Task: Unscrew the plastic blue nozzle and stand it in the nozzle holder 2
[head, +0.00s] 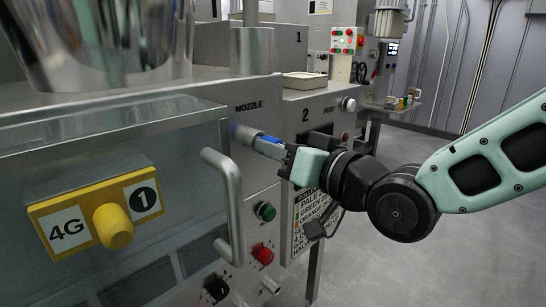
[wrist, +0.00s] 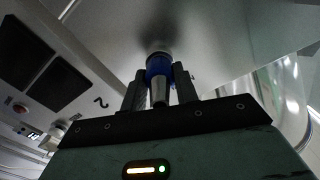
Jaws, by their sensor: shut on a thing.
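The blue nozzle (head: 268,147) sits at the end of a short metal outlet (head: 243,133) on the machine's front panel, below the word NOZZLE. In the wrist view the blue nozzle (wrist: 158,68) has a blue collar and a paler tip pointing toward my palm. My gripper (head: 282,150) comes in from the right, with its fingers shut on the nozzle, one finger on each side (wrist: 159,88). The nozzle is in line with the outlet, and I cannot tell whether its thread is still engaged. I cannot make out nozzle holder 2 in either view.
A yellow block (head: 75,212) marked 4G and 1, with a round knob, is on the clear door at left. The door's metal handle (head: 228,205) stands out just left of my gripper. Green and red buttons (head: 264,253) lie below. Open floor (head: 400,270) is at right.

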